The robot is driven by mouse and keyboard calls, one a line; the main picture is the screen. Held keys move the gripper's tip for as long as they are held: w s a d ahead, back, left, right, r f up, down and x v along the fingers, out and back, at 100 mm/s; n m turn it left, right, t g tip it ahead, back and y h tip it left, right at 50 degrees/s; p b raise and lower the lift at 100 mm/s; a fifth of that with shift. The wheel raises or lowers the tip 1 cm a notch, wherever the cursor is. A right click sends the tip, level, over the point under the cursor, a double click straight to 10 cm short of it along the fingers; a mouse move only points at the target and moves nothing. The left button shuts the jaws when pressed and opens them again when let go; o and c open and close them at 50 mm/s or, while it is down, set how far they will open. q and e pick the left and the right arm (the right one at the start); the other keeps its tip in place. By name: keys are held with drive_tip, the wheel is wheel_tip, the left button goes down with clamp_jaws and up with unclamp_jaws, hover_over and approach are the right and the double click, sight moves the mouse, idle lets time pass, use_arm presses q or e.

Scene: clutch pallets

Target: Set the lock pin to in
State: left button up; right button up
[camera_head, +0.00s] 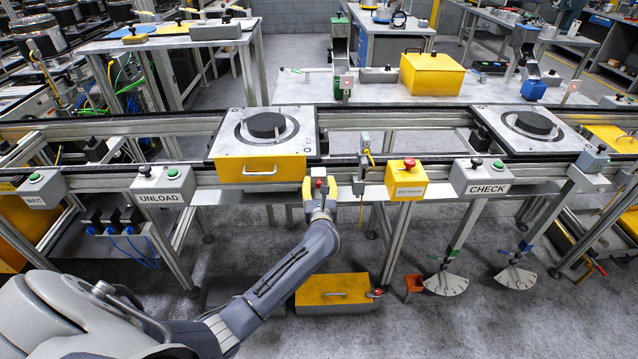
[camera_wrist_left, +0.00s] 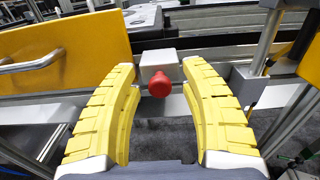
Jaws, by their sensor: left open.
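The lock pin appears as a red round knob (camera_wrist_left: 159,84) on a small grey block (camera_wrist_left: 158,60) in the left wrist view. In the head view the red knob (camera_head: 319,184) is small, just right of the yellow front of a pallet (camera_head: 263,137). My left gripper (camera_head: 320,191) is open, with its yellow fingers on either side of the knob. In the left wrist view the gripper (camera_wrist_left: 158,75) shows a clear gap between each finger and the knob. How far the fingertips reach along the knob is hard to tell. My right gripper is not in view.
A yellow box with a red push button (camera_head: 409,163) stands right of my gripper. An UNLOAD box (camera_head: 163,185) and a CHECK box (camera_head: 484,177) sit on the rail front. A grey bracket (camera_wrist_left: 248,84) stands close right of my fingers. A yellow case (camera_head: 336,290) lies below.

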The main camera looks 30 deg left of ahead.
use_arm(q)
drive_tip(key=v, duration=1.1)
drive_tip(key=shift+s, duration=0.15)
